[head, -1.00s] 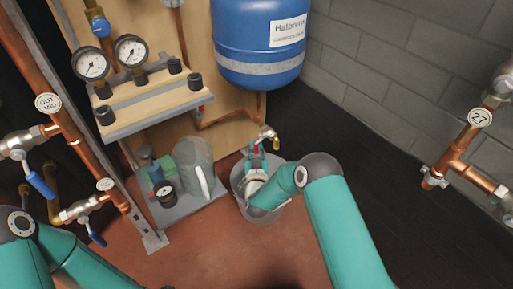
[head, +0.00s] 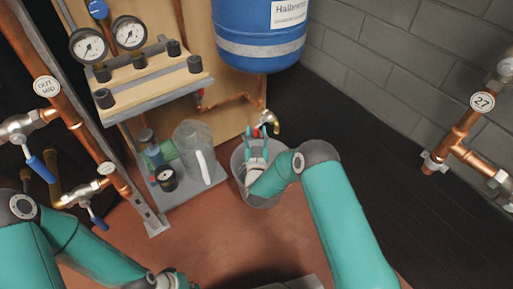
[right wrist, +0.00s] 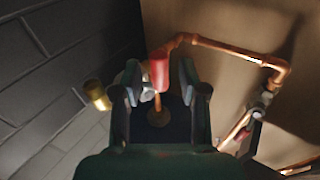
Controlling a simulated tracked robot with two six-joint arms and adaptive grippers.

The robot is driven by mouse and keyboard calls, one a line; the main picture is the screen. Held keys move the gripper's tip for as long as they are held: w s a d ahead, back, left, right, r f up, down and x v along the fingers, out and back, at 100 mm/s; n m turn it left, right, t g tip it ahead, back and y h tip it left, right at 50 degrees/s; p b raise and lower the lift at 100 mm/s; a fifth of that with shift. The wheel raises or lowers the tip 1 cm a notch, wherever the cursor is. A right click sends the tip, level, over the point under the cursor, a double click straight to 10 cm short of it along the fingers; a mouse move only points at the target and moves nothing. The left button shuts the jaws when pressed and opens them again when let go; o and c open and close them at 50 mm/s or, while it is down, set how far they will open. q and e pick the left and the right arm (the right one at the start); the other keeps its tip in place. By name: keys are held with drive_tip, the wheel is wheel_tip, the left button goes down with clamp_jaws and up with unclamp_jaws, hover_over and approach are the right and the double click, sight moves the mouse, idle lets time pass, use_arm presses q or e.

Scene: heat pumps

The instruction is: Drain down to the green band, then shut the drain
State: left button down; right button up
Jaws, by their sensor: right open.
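The drain tap (head: 268,119) has a brass spout and sits low on the copper pipe below the blue tank. In the right wrist view its red handle (right wrist: 158,72) lies between the fingers, and its brass end (right wrist: 97,95) sticks out left. My right gripper (head: 258,147) is open at the tap, above the grey bucket (head: 238,165); it also shows in the right wrist view (right wrist: 164,90). I cannot tell whether the fingers touch the handle. Two round gauges (head: 88,45) (head: 129,32) stand upper left; their bands are too small to read.
The blue tank (head: 262,30) hangs above the tap. A clear jug (head: 193,150) and a small black dial (head: 166,178) stand on a grey board left of the bucket. Copper pipes with valves rise at left and right (head: 458,145).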

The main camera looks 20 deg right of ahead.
drive_tip(key=v, duration=1.1)
drive_tip(key=shift+f, duration=0.1)
idle(1.7)
drive_tip(key=d+r+m+g+p, duration=0.1)
drive_tip(key=d+r+g+p, duration=0.1)
drive_tip(key=d+r+p, duration=0.45)
drive_tip(key=s+a+f+n+g+y, duration=0.1)
drive_tip(key=s+a+f+g+y, duration=0.3)
drive_tip(key=s, duration=0.6)
drive_tip(key=s+a+f+g+y+p, duration=0.15)
drive_tip(key=s+f+g, duration=0.25)
drive_tip(key=s+g, duration=0.45)
drive_tip(key=s+a+f+n+g+y, duration=0.1)
drive_tip(key=s+a+f+g+y, duration=0.25)
drive_tip(key=s, duration=0.75)
wheel_tip(320, 180, up, 37)
drive_tip(key=p, duration=3.7)
drive_tip(key=shift+w+d+f, duration=0.25)
drive_tip(key=shift+w+d, duration=0.05)
